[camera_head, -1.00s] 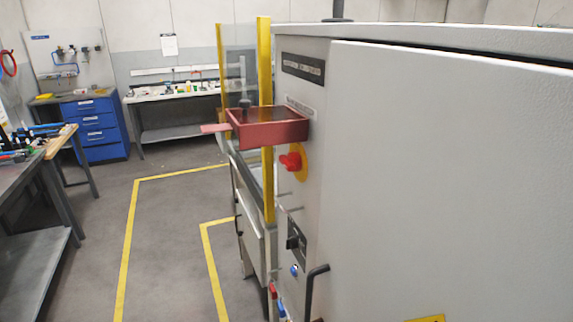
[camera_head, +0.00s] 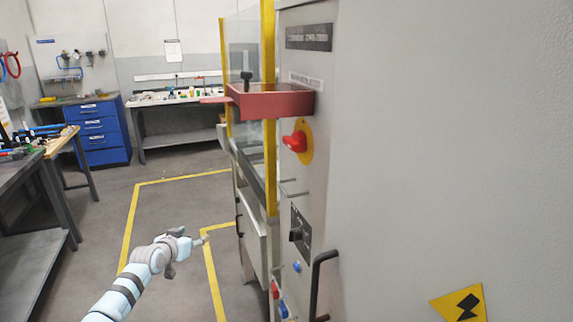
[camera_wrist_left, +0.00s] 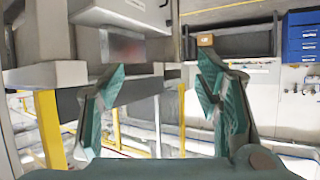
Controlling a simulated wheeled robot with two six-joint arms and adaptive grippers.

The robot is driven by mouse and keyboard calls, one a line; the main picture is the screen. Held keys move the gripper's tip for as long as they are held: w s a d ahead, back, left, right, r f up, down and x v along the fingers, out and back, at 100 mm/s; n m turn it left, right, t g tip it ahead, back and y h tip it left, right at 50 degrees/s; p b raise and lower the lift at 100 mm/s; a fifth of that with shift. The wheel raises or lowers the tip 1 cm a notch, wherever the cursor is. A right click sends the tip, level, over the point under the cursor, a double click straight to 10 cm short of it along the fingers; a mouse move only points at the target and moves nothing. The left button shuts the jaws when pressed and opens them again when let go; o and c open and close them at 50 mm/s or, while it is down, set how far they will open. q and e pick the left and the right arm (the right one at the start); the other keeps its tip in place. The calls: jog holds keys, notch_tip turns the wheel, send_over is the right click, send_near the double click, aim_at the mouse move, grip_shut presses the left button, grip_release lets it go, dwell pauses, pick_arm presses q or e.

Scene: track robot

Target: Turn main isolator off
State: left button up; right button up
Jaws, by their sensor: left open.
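A red rotary handle (camera_head: 295,141) on a yellow plate (camera_head: 306,153) sits on the narrow side of the grey cabinet (camera_head: 420,150), just below a red tray. It looks like the main isolator; its label is too small to read and I cannot tell its switch position. A black rotary switch (camera_head: 297,233) on a dark plate is lower on the same face. My left gripper (camera_head: 192,238) is open and empty, left of and below the red handle, clear of the cabinet. Its spread fingers also show in the left wrist view (camera_wrist_left: 160,65). My right gripper is not in view.
The red tray (camera_head: 270,106) juts out above the red handle, beside a yellow post (camera_head: 269,180) and clear guard. A black door handle (camera_head: 318,285) sticks out lower down. Open floor lies left, with a workbench (camera_head: 30,240) beyond.

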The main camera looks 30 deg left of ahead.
pick_arm(q)
notch_tip(320, 180, up, 14)
jog(key=w+t+h+b, duration=0.1)
jog(key=w+t+h, duration=0.1)
jog(key=t, duration=0.1)
jog(key=s+d+r+m+t+h+b, duration=0.1)
jog(key=s+d+r+m+h, duration=0.2)
jog(key=d+r, duration=0.45)
jog(key=s+d+r+m+h, duration=0.1)
jog(key=d+r+m+h, duration=0.3)
jog(key=r, duration=0.6)
jog(key=m+g+h+p, duration=0.3)
jog(key=m+h+p, duration=0.15)
jog(key=h, duration=0.25)
send_near(287, 145)
jog(key=p+x, duration=0.2)
jog(key=x, duration=0.8)
jog(key=shift+r, duration=0.1)
jog(key=shift+w, duration=0.15)
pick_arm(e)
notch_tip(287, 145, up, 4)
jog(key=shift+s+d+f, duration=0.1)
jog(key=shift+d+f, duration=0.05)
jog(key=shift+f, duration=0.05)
